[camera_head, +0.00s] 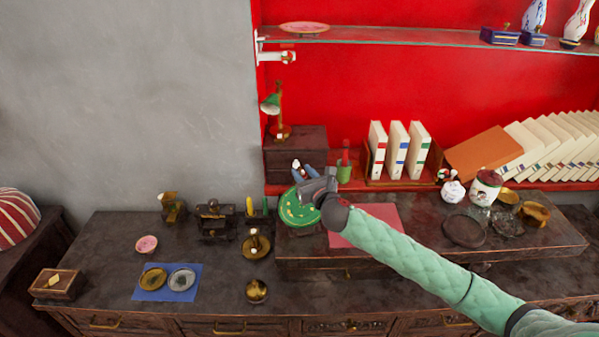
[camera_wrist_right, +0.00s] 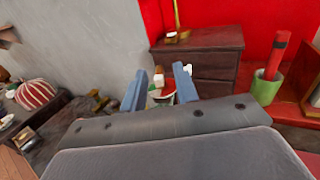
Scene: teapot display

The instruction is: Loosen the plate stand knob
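A green round plate (camera_head: 298,208) stands tilted on the raised shelf of the dark cabinet, partly covered by my right gripper (camera_head: 303,172). In the right wrist view, the two blue fingers of this gripper (camera_wrist_right: 161,74) are spread apart. A small knob (camera_wrist_right: 159,77), whitish with a brown top, shows between them, with a green, white and red patch just below it. I cannot tell whether either finger touches the knob. The plate stand itself is mostly hidden behind the gripper. My left gripper is in neither view.
A green cup (camera_wrist_right: 266,88) with a red stick is close on the right. A pink sheet (camera_head: 370,225) lies under my right arm. Several small wares stand on the cabinet at left.

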